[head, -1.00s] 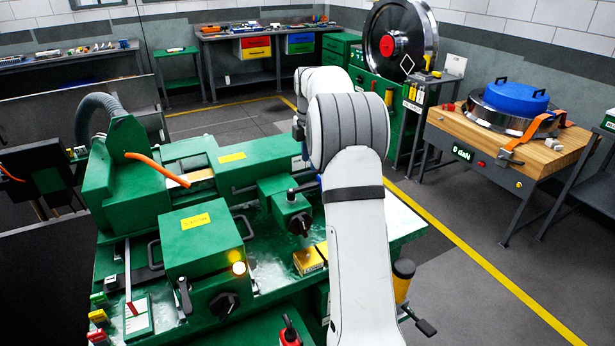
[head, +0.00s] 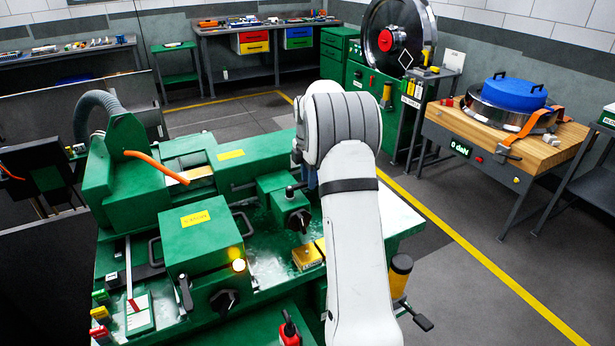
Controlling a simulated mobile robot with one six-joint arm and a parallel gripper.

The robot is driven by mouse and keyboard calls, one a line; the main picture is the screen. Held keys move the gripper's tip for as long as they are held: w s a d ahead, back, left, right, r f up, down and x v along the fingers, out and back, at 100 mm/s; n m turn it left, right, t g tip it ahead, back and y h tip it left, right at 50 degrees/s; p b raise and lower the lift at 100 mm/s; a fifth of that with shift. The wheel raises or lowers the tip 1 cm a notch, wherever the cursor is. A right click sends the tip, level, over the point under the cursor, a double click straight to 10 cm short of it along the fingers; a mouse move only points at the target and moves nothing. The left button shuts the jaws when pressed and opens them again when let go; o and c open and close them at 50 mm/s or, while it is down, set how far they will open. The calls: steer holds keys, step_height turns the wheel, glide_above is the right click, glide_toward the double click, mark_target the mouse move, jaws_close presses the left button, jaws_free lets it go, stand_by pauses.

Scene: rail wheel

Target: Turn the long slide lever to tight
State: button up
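A green machine (head: 150,195) fills the left and middle foreground. Several levers sit on it, and I cannot tell for certain which is the long slide lever. A black lever (head: 185,295) stands upright on the front of the green block with a yellow plate (head: 195,219). A dark handle (head: 291,191) sits on the smaller green block. The plate lettering is too small to read. My gripper is hidden behind my white arm.
A black knob (head: 224,301), a lit lamp (head: 239,265) and a yellow box (head: 307,256) are close by on the machine. A wooden bench (head: 540,150) with a blue-lidded wheel is at the right.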

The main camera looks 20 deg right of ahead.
jaws_close()
stand_by(0.3)
